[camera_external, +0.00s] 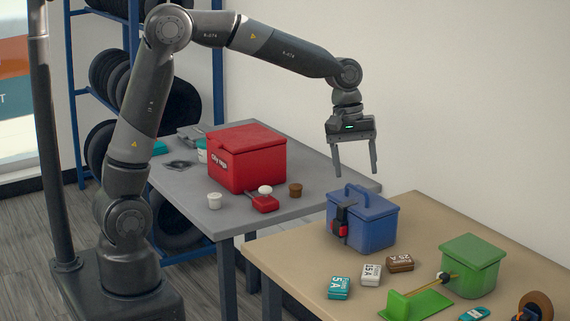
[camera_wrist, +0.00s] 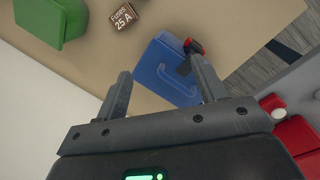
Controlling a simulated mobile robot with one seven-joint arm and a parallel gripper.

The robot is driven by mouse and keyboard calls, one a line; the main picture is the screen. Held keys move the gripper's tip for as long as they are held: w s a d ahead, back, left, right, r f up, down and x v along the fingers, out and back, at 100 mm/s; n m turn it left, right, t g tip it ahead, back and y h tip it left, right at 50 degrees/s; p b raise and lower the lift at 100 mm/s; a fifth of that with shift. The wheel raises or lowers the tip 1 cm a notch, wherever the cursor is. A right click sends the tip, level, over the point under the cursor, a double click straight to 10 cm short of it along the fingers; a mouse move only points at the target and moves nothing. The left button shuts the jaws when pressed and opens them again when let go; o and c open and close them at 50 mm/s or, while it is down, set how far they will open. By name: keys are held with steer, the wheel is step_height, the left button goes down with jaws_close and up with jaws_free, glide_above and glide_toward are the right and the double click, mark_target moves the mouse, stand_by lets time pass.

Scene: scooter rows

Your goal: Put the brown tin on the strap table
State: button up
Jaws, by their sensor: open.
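The brown tin (camera_external: 400,263), marked 25 A, lies flat on the tan table (camera_external: 300,247), to the right of the blue box. It also shows in the wrist view (camera_wrist: 123,18), at the top, beyond my fingertips. My gripper (camera_external: 356,174) is open and empty, pointing down above the blue box (camera_external: 373,229), apart from it. In the wrist view the blue box (camera_wrist: 170,75) shows between and beyond my fingers. Neither the tan table nor the grey table (camera_external: 190,190) carries a readable label naming it the strap table.
White (camera_external: 371,274) and teal (camera_external: 339,288) tins lie beside the brown one. A green box (camera_external: 473,265), green stand (camera_external: 415,305) and tape roll (camera_external: 536,305) are nearby. The grey table holds a red box (camera_external: 246,160) and small cups; its front left is clear.

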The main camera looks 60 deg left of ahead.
steer(key=s+a+r+m+t+y, duration=0.25)
steer(key=s+a+r+m, duration=0.35)
steer(key=s+a, duration=0.6)
steer(key=s+a+m+t, duration=0.1)
steer(key=s+a, duration=0.2)
steer(key=s, duration=0.4)
steer(key=s+a+f+m+t, duration=0.1)
steer(key=s+a+m, duration=0.1)
steer(key=s, duration=0.5)
steer(key=shift+s+a+t, duration=0.15)
steer(key=shift+a+t, duration=0.2)
steer(key=shift+a, duration=0.4)
